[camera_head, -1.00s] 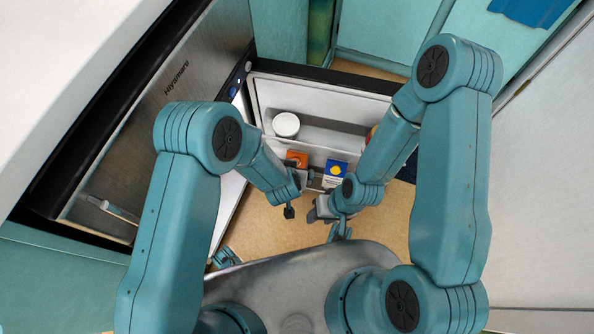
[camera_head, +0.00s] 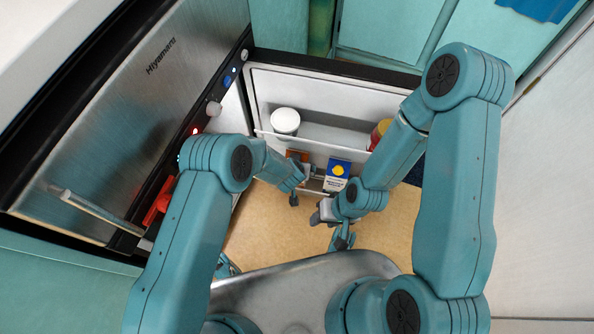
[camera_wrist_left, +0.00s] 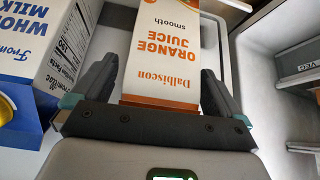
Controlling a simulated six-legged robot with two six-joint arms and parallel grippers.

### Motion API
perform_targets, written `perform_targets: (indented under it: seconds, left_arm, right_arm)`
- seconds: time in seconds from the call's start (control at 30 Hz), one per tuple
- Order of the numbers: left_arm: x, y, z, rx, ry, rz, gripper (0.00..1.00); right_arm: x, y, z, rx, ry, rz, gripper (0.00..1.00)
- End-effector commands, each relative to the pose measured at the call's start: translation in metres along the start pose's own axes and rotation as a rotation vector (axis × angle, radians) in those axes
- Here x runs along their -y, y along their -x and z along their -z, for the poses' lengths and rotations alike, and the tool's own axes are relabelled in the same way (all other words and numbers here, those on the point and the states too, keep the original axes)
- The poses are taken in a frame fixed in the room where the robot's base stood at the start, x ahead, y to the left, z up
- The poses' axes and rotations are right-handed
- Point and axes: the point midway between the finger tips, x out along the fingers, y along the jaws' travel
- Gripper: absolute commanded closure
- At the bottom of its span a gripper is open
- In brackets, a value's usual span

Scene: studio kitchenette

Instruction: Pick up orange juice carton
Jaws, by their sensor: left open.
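The orange juice carton (camera_wrist_left: 165,50) is white and orange and fills the middle of the left wrist view, its lettering upside down. My left gripper (camera_wrist_left: 160,78) is open, with one finger on each side of the carton; I cannot tell whether they touch it. In the head view the carton (camera_head: 297,155) stands in the lower rack of the open fridge door, partly hidden by my left gripper (camera_head: 302,184). My right gripper (camera_head: 334,222) is low in front of the door, and its jaws are unclear.
A blue and white milk carton (camera_head: 337,175) stands right of the juice; it also shows in the left wrist view (camera_wrist_left: 50,55). A white round container (camera_head: 285,121) and a red-yellow item (camera_head: 380,132) are on the rack above. Floor (camera_head: 265,225) is clear below.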

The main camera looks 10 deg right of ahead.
Motion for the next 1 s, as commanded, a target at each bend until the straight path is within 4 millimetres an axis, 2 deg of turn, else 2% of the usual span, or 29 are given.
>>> perform_targets:
  seconds: [0.13,0.17,0.4,0.43,0.47,1.0]
  left_arm:
    - [0.0000,0.0009,0.0004,0.000,0.000,0.000,0.00]
    - [0.0000,0.0010,0.0004,0.000,0.000,0.000,0.06]
    - [-0.0001,0.0011,0.0004,0.000,0.000,0.000,0.85]
    - [-0.0001,0.0011,0.0005,0.000,0.000,0.000,0.94]
    - [-0.0002,0.0011,0.0004,0.000,0.000,0.000,1.00]
    - [0.0019,0.0049,0.0053,-0.006,0.000,0.001,1.00]
  right_arm:
    - [0.0003,0.0009,0.0001,0.000,0.000,0.000,0.57]
    - [0.0003,0.0009,0.0001,0.000,0.000,0.000,0.57]
    - [0.0003,0.0009,0.0000,0.000,0.000,0.000,0.57]
    - [0.0003,0.0009,0.0000,0.000,0.000,0.000,0.57]
    - [0.0003,0.0008,-0.0001,0.000,0.000,0.000,0.57]
    - [0.0016,0.0035,-0.0006,0.002,0.002,0.000,0.57]
